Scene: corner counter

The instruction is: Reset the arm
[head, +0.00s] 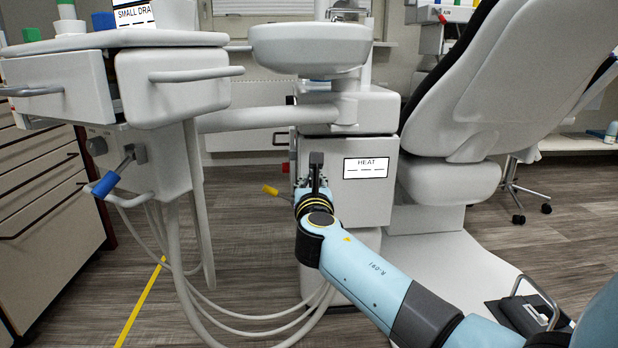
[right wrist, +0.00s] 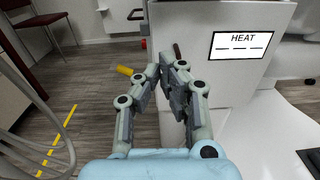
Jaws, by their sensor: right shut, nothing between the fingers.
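My right arm, light blue with a dark grey band, reaches in from the lower right in the head view. Its gripper (head: 314,175) is in front of the white cabinet (head: 370,205) with the HEAT label. In the right wrist view the gripper (right wrist: 168,75) has its fingers shut, with nothing between them. A yellow-tipped handle (head: 270,190) is just left of the gripper; it also shows in the right wrist view (right wrist: 124,70). My left gripper is not in view.
A white drawer unit (head: 185,90) with a blue-tipped lever (head: 106,184) stands at the left, hoses hanging below. A tilted white chair (head: 500,80) fills the right. A foot pedal (head: 525,315) sits at lower right. Wooden floor with a yellow strip (head: 142,300) is open at lower left.

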